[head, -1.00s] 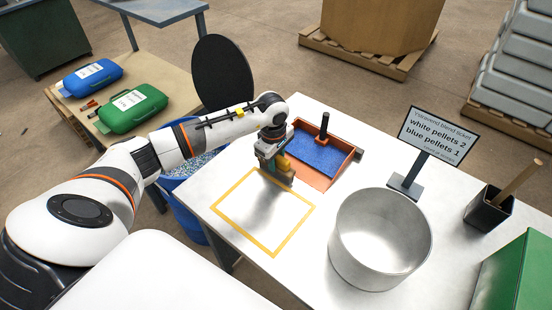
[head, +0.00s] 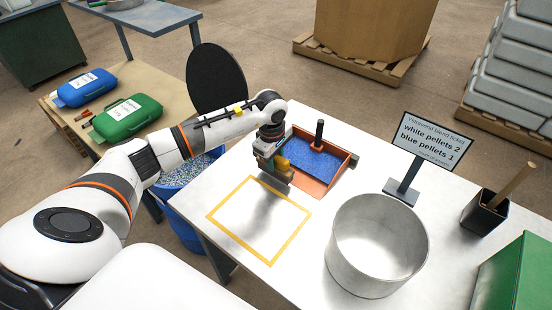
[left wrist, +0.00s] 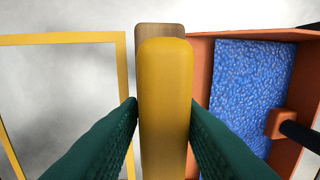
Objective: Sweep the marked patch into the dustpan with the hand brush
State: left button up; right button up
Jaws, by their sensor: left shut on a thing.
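The hand brush (left wrist: 165,90), with a yellow handle on a brown wooden back, is clamped between both teal fingers of my left gripper (head: 272,162). In the head view the brush (head: 280,182) hangs just above the table, between the patch and the dustpan; its bristles are hard to make out. The marked patch, a yellow outlined square (head: 217,213), shows bare metal inside with a soft shadow. The orange dustpan (head: 325,188) lies beside the patch, toward the back, full of blue pellets (head: 312,158), with a black handle. My right gripper is not seen.
A large metal pot (head: 375,245) stands right of the patch. A ticket sign (head: 430,142) reads white pellets 2, blue pellets 1. A black holder (head: 484,212) with a wooden stick and a green box (head: 515,275) sit at the right. A blue bin (head: 190,220) stands left of the table.

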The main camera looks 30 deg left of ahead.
pick_arm(q)
jog(key=r+p, duration=0.1)
jog(key=s+r+p, duration=0.1)
jog(key=r, duration=0.1)
jog(key=s+r+p, duration=0.1)
jog(key=r, duration=0.1)
jog(key=shift+s+r, duration=0.15)
jog(key=shift+s, duration=0.05)
dwell(0.5)
